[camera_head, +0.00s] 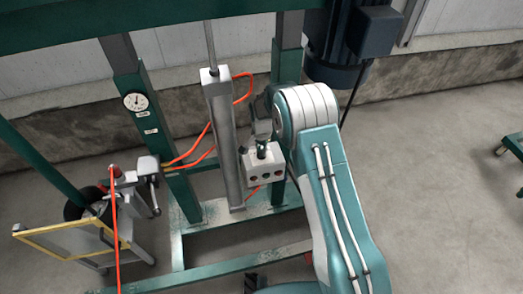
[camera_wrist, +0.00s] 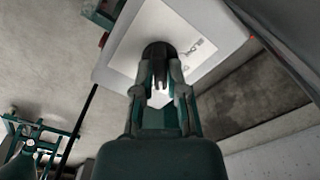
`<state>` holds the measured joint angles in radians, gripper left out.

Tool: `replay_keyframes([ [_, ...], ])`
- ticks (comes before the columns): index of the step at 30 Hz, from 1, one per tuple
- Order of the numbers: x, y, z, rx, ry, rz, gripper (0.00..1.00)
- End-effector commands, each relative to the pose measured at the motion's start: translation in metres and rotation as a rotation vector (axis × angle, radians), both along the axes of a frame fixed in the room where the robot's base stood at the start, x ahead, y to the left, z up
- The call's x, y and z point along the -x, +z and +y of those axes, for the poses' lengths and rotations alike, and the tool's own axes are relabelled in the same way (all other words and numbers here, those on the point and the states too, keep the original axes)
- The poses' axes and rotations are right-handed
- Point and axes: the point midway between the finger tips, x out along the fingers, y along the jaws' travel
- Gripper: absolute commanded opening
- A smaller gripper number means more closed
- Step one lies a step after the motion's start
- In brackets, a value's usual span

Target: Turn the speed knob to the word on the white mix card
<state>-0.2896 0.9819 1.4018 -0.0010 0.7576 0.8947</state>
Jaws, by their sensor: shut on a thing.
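The speed knob (camera_wrist: 157,50) is a dark round knob on a white plate with printed marks on the control box (camera_wrist: 122,62). In the wrist view my gripper (camera_wrist: 160,88) is shut on the knob, one finger on each side. The knob's pointer direction is hidden. In the head view the control box (camera_head: 265,172) has red and dark buttons on its front, and my gripper (camera_head: 263,146) is at its top. I cannot make out a white mix card in either view.
A grey cylinder (camera_head: 222,140) stands just left of the box. Green posts (camera_head: 160,130), one with a round gauge (camera_head: 136,102), and orange hoses surround it. A yellow-edged panel (camera_head: 70,238) stands at the lower left.

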Motion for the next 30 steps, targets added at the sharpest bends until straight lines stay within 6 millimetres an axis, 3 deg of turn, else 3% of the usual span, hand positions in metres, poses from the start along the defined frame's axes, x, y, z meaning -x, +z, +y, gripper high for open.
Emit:
replay_keyframes([
  [11,0.001,-0.001,0.002,-0.003,-0.004,0.002,0.0],
  [12,0.001,-0.001,0.002,-0.003,-0.004,0.002,0.35],
  [13,0.001,-0.001,0.002,-0.002,-0.004,0.001,0.48],
  [14,0.001,-0.001,0.002,-0.002,-0.004,0.001,0.51],
  [25,0.0,0.002,0.0,-0.002,-0.004,0.0,0.51],
  [30,-0.001,0.023,0.001,-0.002,-0.003,-0.004,0.51],
])
